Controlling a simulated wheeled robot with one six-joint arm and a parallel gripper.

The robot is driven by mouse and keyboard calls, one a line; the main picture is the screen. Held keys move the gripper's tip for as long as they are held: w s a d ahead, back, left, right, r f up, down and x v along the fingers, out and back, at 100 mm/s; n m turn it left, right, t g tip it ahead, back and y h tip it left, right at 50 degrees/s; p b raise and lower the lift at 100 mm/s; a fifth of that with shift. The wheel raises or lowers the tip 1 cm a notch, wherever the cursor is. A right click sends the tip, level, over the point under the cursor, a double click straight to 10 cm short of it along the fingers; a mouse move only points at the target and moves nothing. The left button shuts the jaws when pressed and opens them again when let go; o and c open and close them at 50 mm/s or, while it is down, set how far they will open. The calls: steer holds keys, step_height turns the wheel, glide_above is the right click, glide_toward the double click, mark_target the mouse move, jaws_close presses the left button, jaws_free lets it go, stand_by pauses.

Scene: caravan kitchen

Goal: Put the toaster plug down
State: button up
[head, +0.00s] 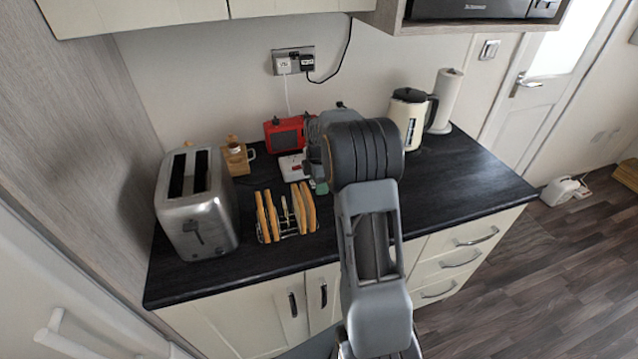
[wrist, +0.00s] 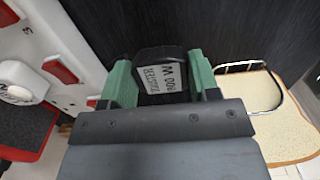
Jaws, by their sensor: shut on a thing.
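In the head view my gripper (head: 320,187) shows only as a bit of green beside my arm, and the plug is hidden. The silver toaster (head: 205,222) stands at the left end of the worktop.
A white socket strip with red switches (wrist: 85,35) lies left of my gripper, near a red radio (head: 283,134). A toast rack with toast (head: 285,213) is close on the other side. A cream kettle (head: 407,120) stands at the back right. The worktop's right front (head: 460,190) is clear.

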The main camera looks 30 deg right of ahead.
steer(key=shift+f, duration=0.45)
steer(key=shift+f, duration=0.15)
steer(key=o, duration=0.9)
step_height(320, 180, up, 12)
steer(key=s+a+r+m+t, duration=0.1)
steer(key=s+a+r+m, duration=0.2)
steer(key=s+a, duration=0.15)
steer(key=s+a+f+m+t, duration=0.1)
steer(key=s+a+m, duration=0.2)
steer(key=s, duration=0.3)
steer(key=s+a+f+m+t, duration=0.1)
steer(key=s+a+m, duration=0.3)
steer(key=s+m, duration=0.1)
steer(key=s+a+f+m+t, duration=0.1)
steer(key=s+a+m, duration=0.3)
steer(key=s, duration=0.2)
steer(key=shift+s+m, duration=0.4)
